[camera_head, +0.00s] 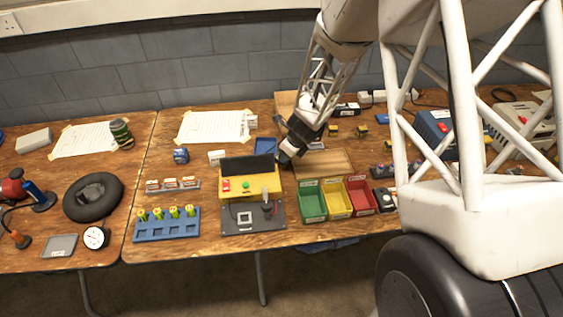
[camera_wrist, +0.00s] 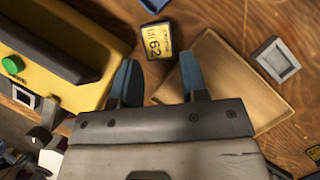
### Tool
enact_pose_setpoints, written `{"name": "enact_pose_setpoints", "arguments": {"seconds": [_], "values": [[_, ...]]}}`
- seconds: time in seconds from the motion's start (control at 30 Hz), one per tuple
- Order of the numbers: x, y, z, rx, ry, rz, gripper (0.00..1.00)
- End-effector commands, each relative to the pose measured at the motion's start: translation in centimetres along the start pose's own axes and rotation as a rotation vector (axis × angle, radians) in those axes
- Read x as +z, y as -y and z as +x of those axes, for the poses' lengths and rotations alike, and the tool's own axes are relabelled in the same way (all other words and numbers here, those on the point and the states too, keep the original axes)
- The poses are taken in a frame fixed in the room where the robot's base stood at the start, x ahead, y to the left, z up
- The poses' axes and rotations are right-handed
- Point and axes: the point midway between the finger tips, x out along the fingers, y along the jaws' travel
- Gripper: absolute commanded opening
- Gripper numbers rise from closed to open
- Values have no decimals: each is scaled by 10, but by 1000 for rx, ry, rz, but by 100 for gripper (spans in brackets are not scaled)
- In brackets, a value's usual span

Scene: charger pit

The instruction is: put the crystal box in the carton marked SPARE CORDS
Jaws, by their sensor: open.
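My gripper (camera_wrist: 160,80) is open and empty, pointing down at the bench; it also shows in the head view (camera_head: 286,158), just right of the yellow device. A small dark box with a yellow label (camera_wrist: 157,42), the number 62 readable on it, lies on the wood just beyond and between the two fingertips. I cannot tell from the label whether it is the crystal box. I cannot read SPARE CORDS on anything; a brown cardboard-coloured shape (camera_head: 284,102) at the back is partly hidden by my arm.
A yellow device (camera_head: 240,186) stands close left of my gripper. A shallow wooden tray (camera_head: 322,163) lies close right, and green (camera_head: 311,201), yellow (camera_head: 336,197) and red (camera_head: 361,195) bins stand in front. Small yellow-and-black blocks (camera_head: 362,131) sit behind. A grey square frame (camera_wrist: 276,61) lies beyond the tray.

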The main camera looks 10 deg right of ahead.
Motion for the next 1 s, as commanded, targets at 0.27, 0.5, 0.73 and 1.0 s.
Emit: {"name": "enact_pose_setpoints", "arguments": {"seconds": [0.27, 0.5, 0.73, 1.0], "values": [[-2, -1, 32, 1, -1, 1, 40], [-1, -1, 43, 0, 0, 0, 40], [-1, -1, 43, 0, 0, 0, 40], [-1, -1, 43, 0, -1, 0, 40]]}}
